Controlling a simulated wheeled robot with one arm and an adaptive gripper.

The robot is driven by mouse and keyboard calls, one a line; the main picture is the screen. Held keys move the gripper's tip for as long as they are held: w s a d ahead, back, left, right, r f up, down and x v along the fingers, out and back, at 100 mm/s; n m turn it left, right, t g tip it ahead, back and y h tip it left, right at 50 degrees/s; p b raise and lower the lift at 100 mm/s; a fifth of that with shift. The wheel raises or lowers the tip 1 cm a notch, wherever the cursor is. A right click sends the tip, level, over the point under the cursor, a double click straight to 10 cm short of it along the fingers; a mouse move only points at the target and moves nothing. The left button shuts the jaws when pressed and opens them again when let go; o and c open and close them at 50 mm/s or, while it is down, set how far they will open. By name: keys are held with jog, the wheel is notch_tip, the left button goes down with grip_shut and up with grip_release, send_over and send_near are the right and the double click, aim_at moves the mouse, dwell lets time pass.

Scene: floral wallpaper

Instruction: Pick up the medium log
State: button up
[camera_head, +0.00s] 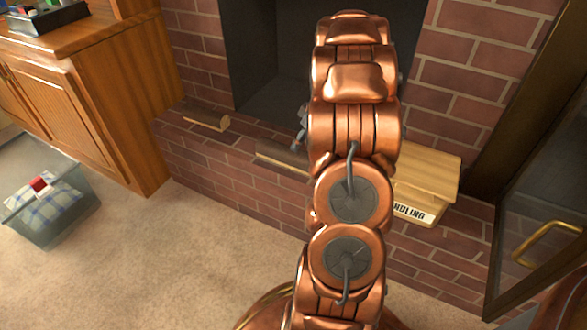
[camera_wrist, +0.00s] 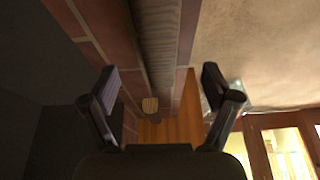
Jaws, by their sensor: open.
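A grey-brown log (camera_head: 282,158) lies on the brick hearth in the head view, its right part hidden behind my arm. In the wrist view a long log (camera_wrist: 158,45) runs down from the top edge, between the lines of my two fingers. A smaller split log piece (camera_head: 207,122) lies farther left on the hearth; its pale end (camera_wrist: 150,104) shows in the wrist view. My gripper (camera_wrist: 160,72) is open, with nothing between its fingers. In the head view only a grey bit of my gripper (camera_head: 301,132) shows beside my arm, above the log.
A wooden kindling box (camera_head: 425,172) stands on the hearth right of my arm. The dark fireplace opening (camera_head: 270,60) is behind. A wooden cabinet (camera_head: 110,110) and a clear bin (camera_head: 50,205) are at left. A glass door with brass handle (camera_head: 545,240) is at right. Carpet at front left is clear.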

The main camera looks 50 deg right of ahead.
aim_at(295, 154)
jog(key=shift+d+f, duration=0.5)
jog(key=shift+f, duration=0.3)
jog(key=shift+a+b+x, duration=0.2)
jog(key=shift+b+x, duration=0.7)
jog(key=shift+x, duration=0.9)
jog(key=shift+a+b+x, duration=0.25)
jog(key=shift+b+x, duration=0.65)
jog(key=shift+x, duration=0.9)
jog(key=shift+r, duration=0.1)
jog(key=shift+c, duration=0.3)
